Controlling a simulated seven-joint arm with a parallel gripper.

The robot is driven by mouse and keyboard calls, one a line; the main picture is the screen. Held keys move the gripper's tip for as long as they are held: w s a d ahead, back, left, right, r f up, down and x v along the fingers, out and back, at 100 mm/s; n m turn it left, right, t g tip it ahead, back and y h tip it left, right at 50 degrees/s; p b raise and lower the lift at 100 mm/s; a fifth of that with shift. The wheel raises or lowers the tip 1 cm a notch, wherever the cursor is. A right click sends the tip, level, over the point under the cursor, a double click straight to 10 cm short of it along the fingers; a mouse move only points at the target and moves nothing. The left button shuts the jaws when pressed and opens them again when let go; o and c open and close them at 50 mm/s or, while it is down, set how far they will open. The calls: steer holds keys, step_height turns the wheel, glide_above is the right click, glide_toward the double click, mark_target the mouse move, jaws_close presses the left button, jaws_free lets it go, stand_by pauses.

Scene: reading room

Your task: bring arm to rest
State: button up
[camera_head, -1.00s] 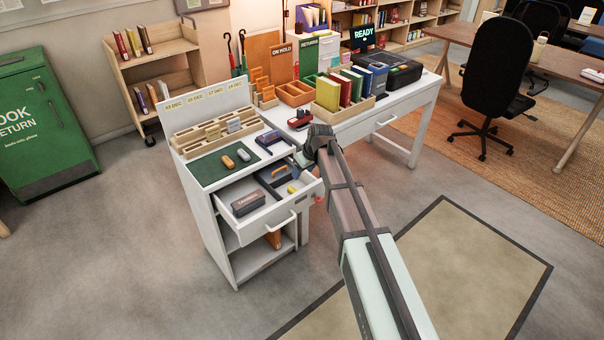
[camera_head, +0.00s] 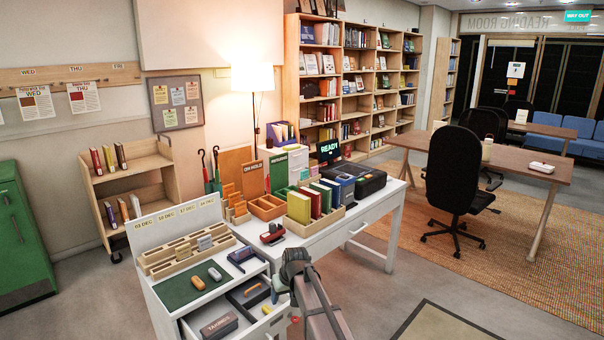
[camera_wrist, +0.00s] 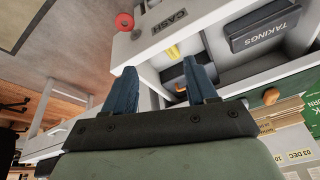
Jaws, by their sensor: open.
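My gripper (camera_wrist: 163,88) shows in the wrist view with its two blue fingers apart and nothing between them. In the head view my arm reaches up from the bottom, and its end (camera_head: 284,290) is beside the right side of the open drawer (camera_head: 278,319); the fingers are small there. In the wrist view the fingers hang over the drawer, whose front (camera_wrist: 177,22) is marked CASH. A dark box marked TAKINGS (camera_wrist: 262,28) lies inside it. Part of the drawer is hidden by the gripper.
A white desk (camera_head: 385,222) with book rack (camera_head: 317,222) and black case (camera_head: 357,179) adjoins the cabinet. The drawer sticks out toward me. A black chair (camera_head: 455,180) stands at right. The floor (camera_head: 385,285) right of my arm is clear.

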steer(key=s+d+f+m+g+h, duration=0.1)
steer(key=s+d+f+g, duration=0.1)
steer(key=s+d+f, duration=0.65)
steer(key=s+d+f+m+g+h, duration=0.1)
steer(key=s+d+f+g, duration=0.15)
steer(key=s+f, duration=1.1)
steer(key=s+d+f+m+g+h, duration=0.15)
steer(key=s+d+f, duration=0.6)
steer(key=s, duration=0.75)
steer(key=s+d+f+g, duration=0.2)
steer(key=s+f, duration=0.1)
steer(key=s, duration=0.6)
steer(key=s+d+f+m+g+y, duration=0.1)
steer(key=s+f, duration=0.3)
steer(key=s, duration=0.5)
steer(key=shift+d+f+g, duration=0.2)
steer(key=shift+d+g, duration=0.3)
steer(key=shift+d, duration=0.35)
steer(key=shift+c, duration=0.5)
